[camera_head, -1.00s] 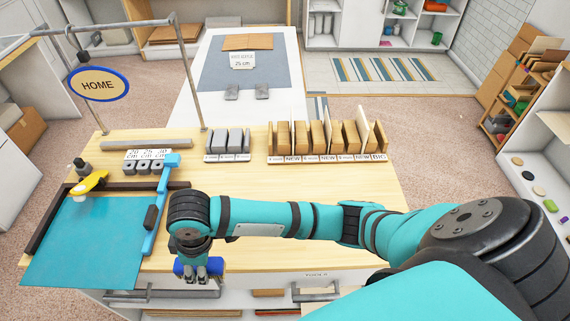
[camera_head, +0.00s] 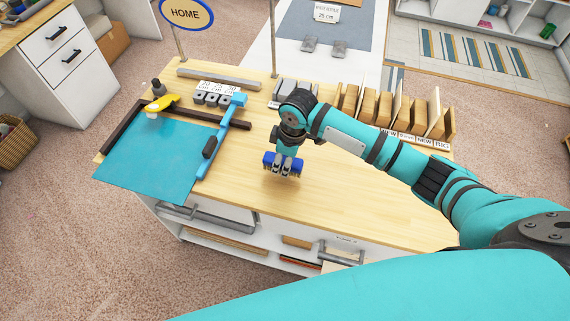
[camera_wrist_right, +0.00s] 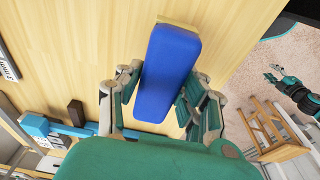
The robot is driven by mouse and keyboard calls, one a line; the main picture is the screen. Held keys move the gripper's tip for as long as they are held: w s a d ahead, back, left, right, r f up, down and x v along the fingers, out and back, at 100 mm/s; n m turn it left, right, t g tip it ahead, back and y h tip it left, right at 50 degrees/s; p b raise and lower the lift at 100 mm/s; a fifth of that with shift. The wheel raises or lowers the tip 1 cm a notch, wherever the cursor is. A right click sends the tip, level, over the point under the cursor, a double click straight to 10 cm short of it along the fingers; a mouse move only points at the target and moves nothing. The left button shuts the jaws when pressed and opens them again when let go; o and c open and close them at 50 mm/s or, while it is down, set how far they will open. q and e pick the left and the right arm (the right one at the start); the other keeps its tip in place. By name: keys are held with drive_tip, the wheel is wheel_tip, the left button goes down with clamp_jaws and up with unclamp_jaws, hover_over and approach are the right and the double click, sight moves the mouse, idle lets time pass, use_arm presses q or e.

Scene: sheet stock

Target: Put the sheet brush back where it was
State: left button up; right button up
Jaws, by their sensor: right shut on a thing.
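The sheet brush (camera_head: 269,160) is a blue block. It is between the fingers of my right gripper (camera_head: 283,168), which is shut on it. In the head view they are over the bare wooden tabletop, right of the teal sheet; the height gap cannot be told. In the right wrist view the blue brush (camera_wrist_right: 172,70) has a tan strip along its far end, with a finger on each side. What seems to be my left gripper (camera_wrist_right: 273,73) shows small at the right of that view. Its jaw state is unclear.
A teal sheet (camera_head: 160,160) lies at the left by a blue bar (camera_head: 220,138) and a yellow-handled tool (camera_head: 160,104). Grey blocks (camera_head: 294,90) and a row of upright boards (camera_head: 395,110) stand along the back. The front middle of the tabletop (camera_head: 330,205) is clear.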

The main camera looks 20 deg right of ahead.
drive_tip(key=f, duration=0.1)
drive_tip(key=f+p, duration=0.1)
drive_tip(key=f, duration=0.1)
drive_tip(key=shift+w+d, duration=0.15)
drive_tip(key=shift+d, duration=0.1)
drive_tip(key=shift+f, duration=0.25)
drive_tip(key=shift+f, duration=0.2)
drive_tip(key=o, duration=1)
drive_tip(key=r, duration=0.4)
drive_tip(key=d+r+b, duration=0.1)
drive_tip(key=r, duration=0.3)
drive_tip(key=s+r, duration=0.1)
drive_tip(key=r, duration=0.3)
drive_tip(key=shift+d+r, duration=0.15)
drive_tip(key=shift+d, duration=0.05)
